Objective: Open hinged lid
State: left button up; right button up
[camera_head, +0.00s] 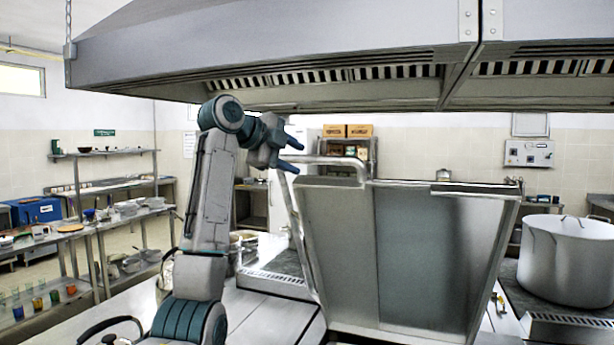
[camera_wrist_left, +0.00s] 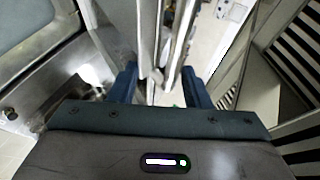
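The hinged lid (camera_head: 415,255) is a large grey metal panel standing raised and steeply tilted in the middle of the head view. A bent tubular handle (camera_head: 335,160) runs along its upper left edge. My left gripper (camera_head: 292,155) is at the left end of this handle, with its blue fingers spread apart. In the left wrist view, the left gripper's fingers (camera_wrist_left: 160,88) are also wide apart, with metal bars showing between and beyond them. I cannot tell whether either finger touches the handle. My right gripper is in neither view.
A large extractor hood (camera_head: 280,55) hangs low above the lid and my left arm. A big lidded stockpot (camera_head: 567,262) stands on the right. Shelves with dishes (camera_head: 110,210) line the left side.

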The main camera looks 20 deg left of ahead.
pick_arm(q)
jog(key=b+v, duration=0.1)
jog(key=v, duration=0.2)
jog(key=shift+s+r, duration=0.1)
jog(key=shift+s, duration=0.05)
dwell(0.3)
